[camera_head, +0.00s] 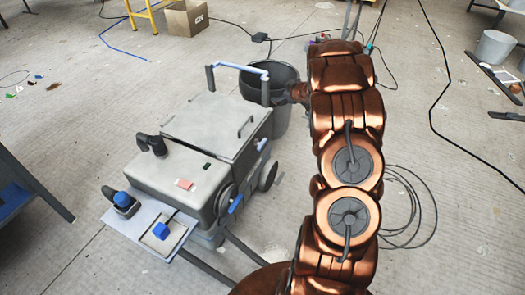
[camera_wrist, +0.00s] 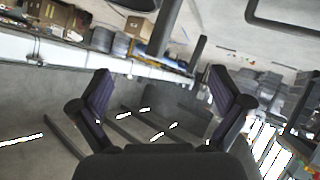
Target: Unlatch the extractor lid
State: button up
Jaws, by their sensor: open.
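The grey extractor (camera_head: 170,180) stands on the floor left of my arm in the head view. Its flat lid (camera_head: 208,122) lies closed on top, with a dark handle (camera_head: 246,127) near its right edge. A small blue part, perhaps a latch (camera_head: 262,145), is on the side just below the lid. My gripper (camera_wrist: 160,92) is open and empty in the wrist view, fingers spread wide. In the head view, my arm's end is by the dark bin, behind and right of the lid, apart from the latch; its fingers are not clear.
A dark bin (camera_head: 279,110) stands behind the extractor. A blue-topped push bar (camera_head: 240,67) rises at its rear. A tray (camera_head: 153,226) juts from its front. Cables (camera_head: 405,200) lie on the floor to the right. Shelves with boxes (camera_wrist: 60,16) show in the wrist view.

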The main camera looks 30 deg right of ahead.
notch_tip(320, 180, down, 13)
jog(key=a+n+t+y+b, duration=0.1)
jog(key=n+t+y+b, duration=0.1)
jog(key=y+b, duration=0.25)
jog(key=n+t+y+b, duration=0.1)
jog(key=y+b, duration=0.4)
jog(key=y, duration=0.2)
send_near(264, 145)
jog(key=x, duration=0.3)
jog(key=shift+w+a+f+t+h, duration=0.25)
jog(key=shift+w+a+t, duration=0.1)
jog(key=shift+w, duration=0.25)
jog(key=shift+b+x, duration=0.6)
jog(key=shift+x, duration=2.8)
jog(key=shift+c, duration=0.4)
jog(key=c, duration=1)
